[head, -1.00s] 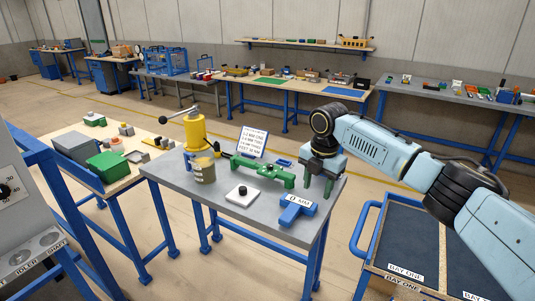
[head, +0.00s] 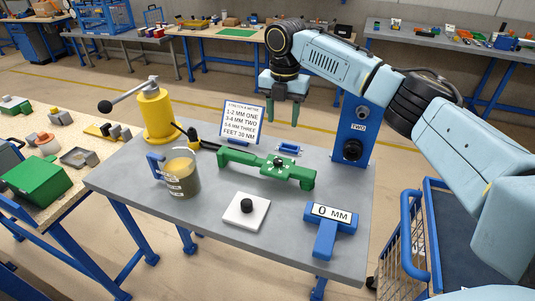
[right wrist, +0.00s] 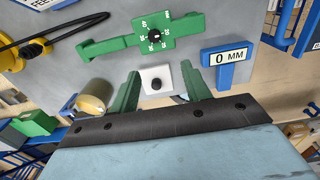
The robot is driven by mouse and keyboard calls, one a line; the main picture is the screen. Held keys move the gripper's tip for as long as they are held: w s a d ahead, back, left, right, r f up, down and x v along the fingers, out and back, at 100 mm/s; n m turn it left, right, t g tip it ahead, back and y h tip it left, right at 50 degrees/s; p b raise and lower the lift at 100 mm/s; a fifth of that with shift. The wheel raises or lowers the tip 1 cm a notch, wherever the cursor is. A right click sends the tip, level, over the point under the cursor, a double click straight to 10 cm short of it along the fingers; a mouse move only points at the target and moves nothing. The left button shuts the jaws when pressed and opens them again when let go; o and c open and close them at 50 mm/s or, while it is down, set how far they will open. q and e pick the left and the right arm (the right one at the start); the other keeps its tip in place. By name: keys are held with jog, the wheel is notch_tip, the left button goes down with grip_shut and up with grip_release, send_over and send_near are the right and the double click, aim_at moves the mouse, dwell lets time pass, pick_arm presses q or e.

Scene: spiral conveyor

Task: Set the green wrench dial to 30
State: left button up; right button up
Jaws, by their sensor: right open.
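The green wrench (head: 243,158) lies on the grey table, also seen in the right wrist view (right wrist: 110,42). Its black dial knob (right wrist: 155,37) sits on a wide green plate with white numbers around it. The numbers and the pointer are too small to read surely. In the head view the dial (head: 278,162) is near the wrench's right end. My right gripper (head: 284,112) is open and empty, fingers downward, above the back of the table, apart from the dial. In the right wrist view its green fingers (right wrist: 160,68) stand either side of a white block. My left gripper is not in view.
A white block with black knob (head: 246,212) and a blue "0 MM" display (head: 330,225) stand in front. A blue-framed cart (head: 410,235) is right.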

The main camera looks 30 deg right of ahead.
aim_at(278, 160)
jog(key=f, duration=0.5)
jog(key=w+f+b, duration=0.1)
jog(key=f, duration=0.4)
jog(key=f+b, duration=0.1)
jog(key=f, duration=0.4)
jog(key=shift+w, duration=0.2)
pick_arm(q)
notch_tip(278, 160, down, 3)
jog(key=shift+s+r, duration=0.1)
pick_arm(e)
jog(key=c, duration=1)
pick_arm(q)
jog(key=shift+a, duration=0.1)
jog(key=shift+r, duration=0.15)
